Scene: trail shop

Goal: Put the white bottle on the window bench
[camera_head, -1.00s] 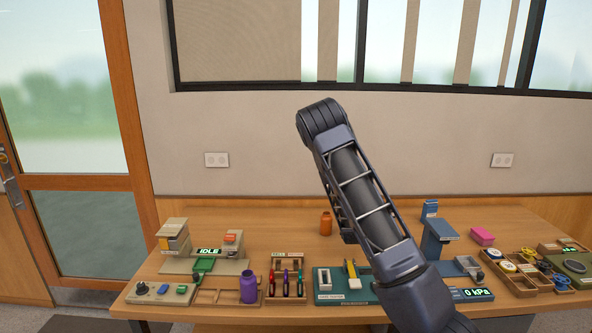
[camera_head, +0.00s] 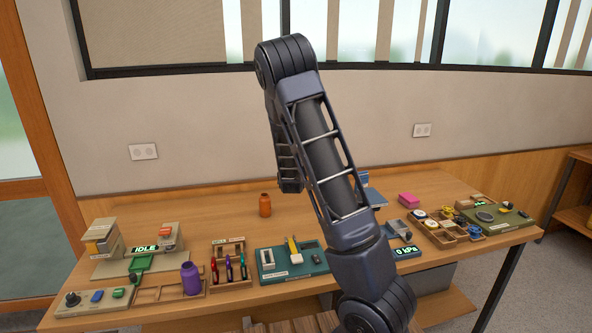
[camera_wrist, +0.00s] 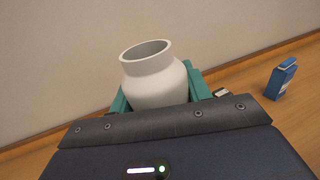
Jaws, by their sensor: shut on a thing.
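The bottle's lower part is hidden behind the gripper's dark housing. In the head view my arm crosses the middle of the picture, and the gripper and the bottle are hidden behind it. I cannot tell which surface is the window bench; a long wooden bench (camera_head: 330,215) stands below the windows.
An orange bottle (camera_head: 265,205) and a purple bottle (camera_head: 190,279) stand on the bench among several trays and tools. A pink box (camera_head: 408,199) sits at the back right. A blue carton (camera_wrist: 282,78) shows in the wrist view. Another wooden shelf (camera_head: 578,215) is at the far right.

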